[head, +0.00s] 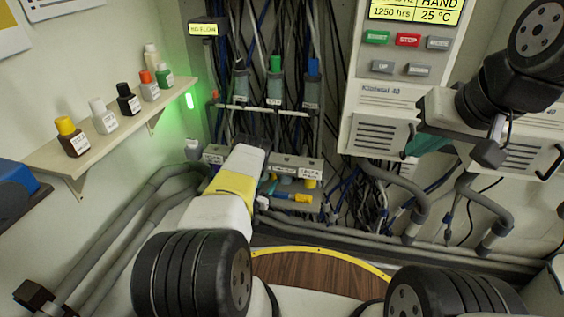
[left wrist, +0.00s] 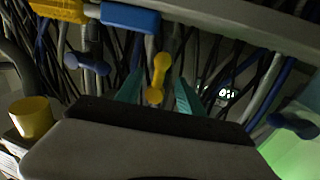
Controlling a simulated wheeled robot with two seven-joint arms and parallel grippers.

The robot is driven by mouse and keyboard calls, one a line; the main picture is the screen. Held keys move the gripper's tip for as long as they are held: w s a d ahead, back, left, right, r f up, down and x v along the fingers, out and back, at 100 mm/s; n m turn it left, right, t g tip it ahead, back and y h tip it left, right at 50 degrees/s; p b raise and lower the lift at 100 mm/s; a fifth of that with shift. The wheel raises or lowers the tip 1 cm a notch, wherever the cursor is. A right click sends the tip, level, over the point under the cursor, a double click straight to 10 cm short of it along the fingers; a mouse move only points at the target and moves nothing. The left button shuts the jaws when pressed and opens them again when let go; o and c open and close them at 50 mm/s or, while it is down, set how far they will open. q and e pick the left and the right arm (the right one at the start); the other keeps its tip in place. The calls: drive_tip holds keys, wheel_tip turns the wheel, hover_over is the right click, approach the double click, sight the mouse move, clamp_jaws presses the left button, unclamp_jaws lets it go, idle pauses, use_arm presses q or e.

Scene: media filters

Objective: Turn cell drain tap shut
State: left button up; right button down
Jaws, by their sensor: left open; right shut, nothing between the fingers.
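In the left wrist view a tap with a yellow handle (left wrist: 158,72) lies between the two teal fingers of my left gripper (left wrist: 158,92). The fingers are open, with a gap on each side of the handle. I cannot tell that this is the cell drain tap. In the head view my left gripper (head: 266,186) reaches the lower pipework, its fingers largely hidden behind its own white and yellow body. A yellow tap handle (head: 303,198) lies level just right of it. My right gripper (head: 428,142) is shut and empty, in front of the white cabinet.
Blue tap handles (left wrist: 87,63) (left wrist: 290,122) flank the yellow one in the left wrist view. A labelled manifold (head: 295,163) and grey pipes surround the left gripper. A bottle shelf (head: 110,125) is at left. The white cabinet (head: 377,100) stands right.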

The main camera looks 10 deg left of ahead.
sight(272, 177)
use_arm(q)
drive_tip(key=shift+x, duration=2.8)
clamp_jaws()
drive_tip(key=shift+s, duration=0.1)
